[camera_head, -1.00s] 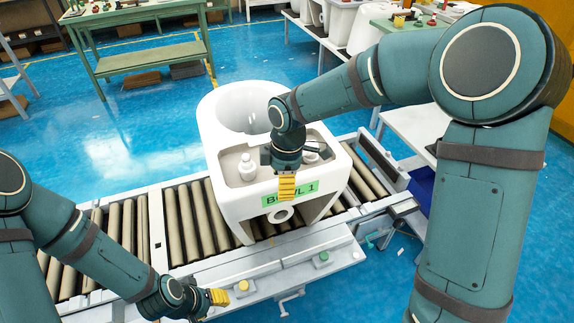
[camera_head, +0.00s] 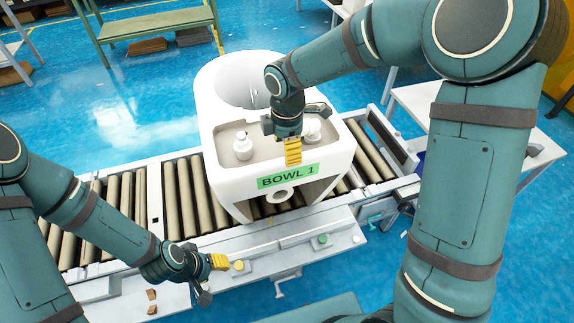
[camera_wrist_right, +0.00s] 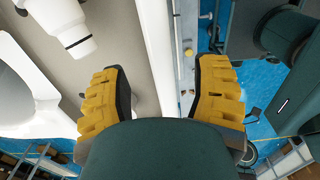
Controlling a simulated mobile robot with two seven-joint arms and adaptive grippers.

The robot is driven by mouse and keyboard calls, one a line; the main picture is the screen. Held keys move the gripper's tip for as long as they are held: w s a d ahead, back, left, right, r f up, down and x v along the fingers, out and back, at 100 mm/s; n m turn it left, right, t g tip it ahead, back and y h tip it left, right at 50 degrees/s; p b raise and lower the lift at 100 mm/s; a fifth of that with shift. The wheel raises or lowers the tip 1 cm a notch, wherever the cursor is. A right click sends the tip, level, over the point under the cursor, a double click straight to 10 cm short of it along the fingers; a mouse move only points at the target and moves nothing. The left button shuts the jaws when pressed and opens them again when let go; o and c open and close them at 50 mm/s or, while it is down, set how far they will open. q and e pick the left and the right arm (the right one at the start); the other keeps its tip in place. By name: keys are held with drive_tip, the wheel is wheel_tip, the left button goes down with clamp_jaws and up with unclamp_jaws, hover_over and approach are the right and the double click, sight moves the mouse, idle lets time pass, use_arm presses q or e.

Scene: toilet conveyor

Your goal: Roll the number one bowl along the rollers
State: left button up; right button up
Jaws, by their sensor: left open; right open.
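The number one bowl (camera_head: 228,188) is a white toilet bowl standing on the rollers (camera_head: 185,200). Its green label (camera_head: 288,177) reads "BOWL 1" on the side towards me. My right gripper (camera_head: 287,140) is open above the bowl's near rim, with one yellow finger in front of it just above the label. In the right wrist view its two yellow fingers (camera_wrist_right: 160,95) are spread apart with the white rim between them. I cannot tell whether they touch it. My left gripper (camera_head: 213,277) is open and empty at the conveyor's near edge, beside a yellow button.
A yellow button (camera_head: 238,266) and a green button (camera_head: 323,239) sit on the conveyor's near rail. A white bottle-like fitting (camera_head: 242,146) stands on the bowl's top. Rollers on the left are clear. A green table (camera_head: 155,24) stands behind, across blue floor.

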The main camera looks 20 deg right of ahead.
wheel_tip(320, 180, down, 6)
drive_tip(key=shift+f+b, duration=0.15)
drive_tip(key=shift+b, duration=0.5)
clamp_jaws()
